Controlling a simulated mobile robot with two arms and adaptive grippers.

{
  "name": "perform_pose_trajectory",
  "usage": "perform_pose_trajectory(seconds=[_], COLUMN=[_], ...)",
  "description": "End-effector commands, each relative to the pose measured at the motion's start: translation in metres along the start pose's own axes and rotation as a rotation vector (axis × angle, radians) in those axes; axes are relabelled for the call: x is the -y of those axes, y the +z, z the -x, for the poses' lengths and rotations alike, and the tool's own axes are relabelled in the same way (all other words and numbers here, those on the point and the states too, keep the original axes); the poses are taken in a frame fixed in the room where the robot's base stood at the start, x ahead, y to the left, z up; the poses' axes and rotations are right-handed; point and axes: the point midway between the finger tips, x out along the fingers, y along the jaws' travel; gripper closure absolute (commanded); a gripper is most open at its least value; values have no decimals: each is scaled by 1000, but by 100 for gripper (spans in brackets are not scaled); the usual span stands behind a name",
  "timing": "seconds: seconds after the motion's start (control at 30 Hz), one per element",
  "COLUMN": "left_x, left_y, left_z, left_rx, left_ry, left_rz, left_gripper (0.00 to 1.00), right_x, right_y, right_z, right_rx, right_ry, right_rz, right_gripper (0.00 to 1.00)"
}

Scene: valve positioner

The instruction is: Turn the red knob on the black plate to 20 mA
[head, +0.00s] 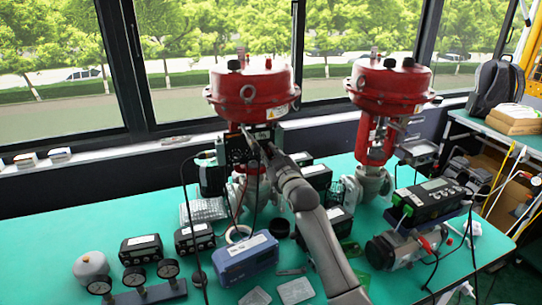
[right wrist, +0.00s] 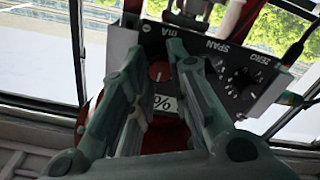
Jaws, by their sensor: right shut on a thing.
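The red knob (right wrist: 159,71) sits on the black plate (right wrist: 205,72), which shows mA, SPAN and ZERO lettering in the right wrist view. My right gripper (right wrist: 155,62) has its two fingers on either side of the knob and is shut on it. A % label (right wrist: 164,103) shows between the fingers. The knob's pointer and the scale are too small to read. In the head view, my right gripper (head: 262,150) is at the black plate (head: 238,150) below the left red actuator (head: 252,90), and it hides the knob. My left gripper is not in view.
A second red valve actuator (head: 389,88) stands to the right. Small black dials (right wrist: 238,80) and a cable are on the plate's right side. The green table (head: 75,225) holds a blue meter (head: 245,260), gauges (head: 168,268) and several instruments. Its left end is clear.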

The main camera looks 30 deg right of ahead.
Motion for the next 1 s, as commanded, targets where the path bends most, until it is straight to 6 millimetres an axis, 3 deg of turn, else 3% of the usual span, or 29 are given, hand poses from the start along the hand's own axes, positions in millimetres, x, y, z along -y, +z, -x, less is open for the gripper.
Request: perform_pose_trajectory(seconds=[0.27,1.0], left_x=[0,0], left_y=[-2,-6], left_z=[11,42], left_rx=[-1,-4], left_ry=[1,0], left_rz=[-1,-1], left_gripper=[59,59], right_x=[0,1], right_y=[0,0], right_z=[0,0], right_rx=[4,3], right_ry=[-1,0], right_rz=[-131,-689], right_gripper=[100,100])
